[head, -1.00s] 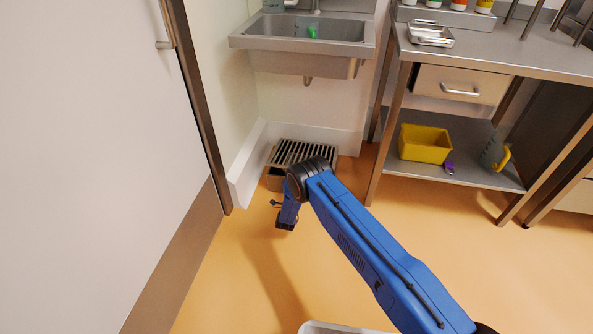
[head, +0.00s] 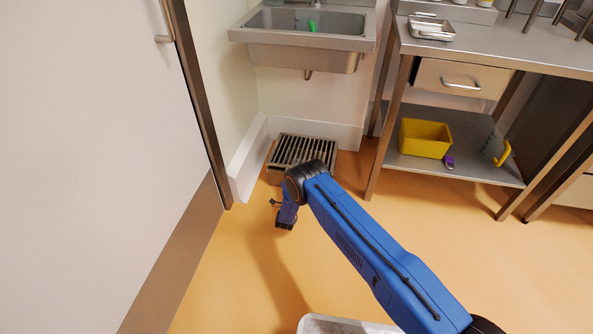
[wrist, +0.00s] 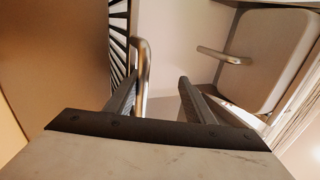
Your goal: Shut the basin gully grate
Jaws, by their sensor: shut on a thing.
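The basin gully grate (head: 302,149) is a slatted metal cover over a low metal box on the floor under the basin (head: 303,47). It lies nearly flat; whether its edge touches the box rim is hard to tell. In the wrist view its dark slats (wrist: 118,40) show at the upper left, with a pale bar handle (wrist: 141,70) beside them. In the head view my wrist is in front of the grate's near side, and the fingertips are hidden.
A door (head: 85,150) stands on the left. A steel table (head: 490,50) stands on the right, with a yellow bin (head: 425,139) and a jug (head: 496,147) on its lower shelf. Orange floor (head: 230,270) is clear in front of the gully.

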